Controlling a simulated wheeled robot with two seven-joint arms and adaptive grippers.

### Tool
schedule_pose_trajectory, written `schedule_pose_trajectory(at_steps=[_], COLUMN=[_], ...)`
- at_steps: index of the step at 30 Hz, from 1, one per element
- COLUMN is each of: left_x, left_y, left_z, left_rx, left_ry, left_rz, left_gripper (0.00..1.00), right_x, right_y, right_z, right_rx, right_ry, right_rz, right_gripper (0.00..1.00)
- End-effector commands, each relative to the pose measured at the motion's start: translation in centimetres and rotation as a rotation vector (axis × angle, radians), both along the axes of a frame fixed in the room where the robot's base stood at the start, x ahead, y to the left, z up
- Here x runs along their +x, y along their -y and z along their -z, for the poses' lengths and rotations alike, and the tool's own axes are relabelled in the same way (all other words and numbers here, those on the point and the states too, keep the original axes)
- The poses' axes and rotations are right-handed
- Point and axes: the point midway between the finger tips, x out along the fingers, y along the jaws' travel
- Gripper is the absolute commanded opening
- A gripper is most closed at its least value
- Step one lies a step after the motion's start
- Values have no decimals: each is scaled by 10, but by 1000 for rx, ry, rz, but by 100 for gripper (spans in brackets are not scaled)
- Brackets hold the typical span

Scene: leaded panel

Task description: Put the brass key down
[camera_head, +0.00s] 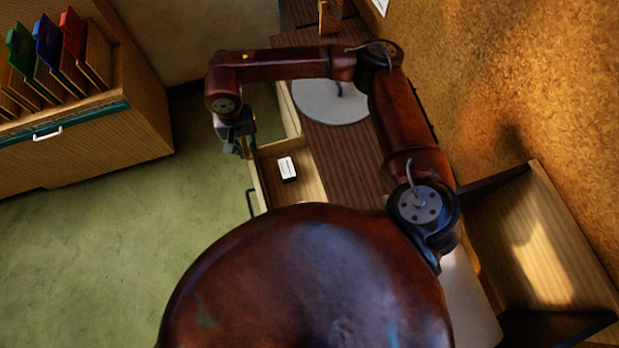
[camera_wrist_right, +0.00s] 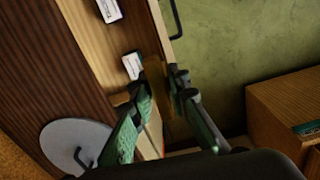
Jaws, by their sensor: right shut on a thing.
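My right gripper (camera_head: 243,150) hangs at the left edge of the desk, beside an open drawer. In the right wrist view, the right gripper (camera_wrist_right: 165,90) is shut on a flat brass-brown piece (camera_wrist_right: 155,76), which I take to be the brass key. Its shape is mostly hidden between the fingers. It is close to the drawer's wall in the picture; I cannot tell whether it touches anything. My left gripper is not in view.
The open wooden drawer (camera_head: 308,181) holds a white-labelled dark item (camera_head: 288,168). Two white labels show in the wrist view, one near the fingers (camera_wrist_right: 132,66). A pale round disc (camera_head: 325,108) lies on the desk. A cabinet with coloured folders (camera_head: 48,42) stands left; green floor between is clear.

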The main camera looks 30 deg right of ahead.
Motion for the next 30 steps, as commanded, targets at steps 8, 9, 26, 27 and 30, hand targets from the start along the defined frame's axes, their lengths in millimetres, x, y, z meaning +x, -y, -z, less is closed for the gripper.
schedule_pose_trajectory(at_steps=[8, 9, 26, 27, 30], left_x=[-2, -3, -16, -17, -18], left_y=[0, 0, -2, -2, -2], left_z=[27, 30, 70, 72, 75], left_rx=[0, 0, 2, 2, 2], left_ry=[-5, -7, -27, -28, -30], left_rz=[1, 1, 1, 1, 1], left_gripper=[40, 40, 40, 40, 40], right_x=[-56, -65, -184, -190, -201], right_y=[29, 32, 67, 68, 71], right_z=[85, 95, 194, 198, 203], right_rx=[0, 0, -1, -1, -2], right_ry=[-6, -6, -3, -3, -1], right_rz=[433, 494, 1315, 1358, 1439], right_gripper=[0, 0, 0, 0, 0])
